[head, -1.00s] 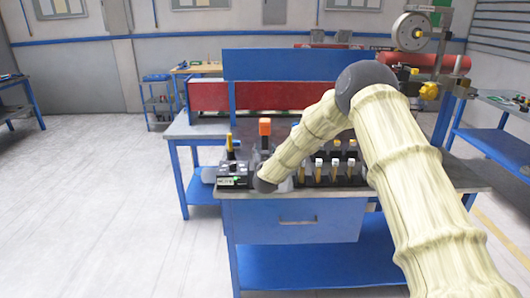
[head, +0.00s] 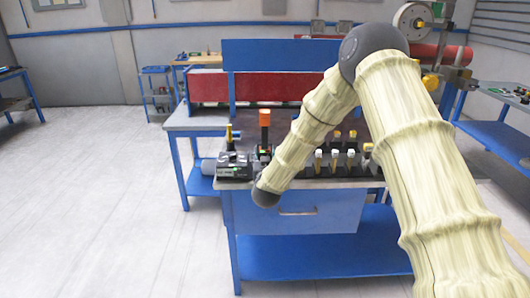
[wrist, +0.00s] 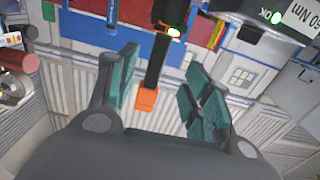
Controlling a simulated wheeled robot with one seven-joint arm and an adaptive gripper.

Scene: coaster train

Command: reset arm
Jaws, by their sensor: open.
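My arm reaches over the blue workbench (head: 300,232) from the right in the head view. My gripper (wrist: 165,75) shows in the wrist view with its two teal-padded fingers spread apart and nothing clamped between them. In the head view the hand is hidden behind my arm's rounded joint. An orange-topped black tool (head: 265,118) stands upright near the bench's front left. In the wrist view an orange-tipped black shaft (wrist: 147,98) appears in the gap between the fingers, touching neither pad.
A small black device (head: 234,168) with a yellow-topped part sits at the bench's left end. Several light-topped pieces (head: 335,160) stand in a row right of my arm. A blue panel (head: 280,57) rises at the back. Open floor (head: 90,200) lies to the left.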

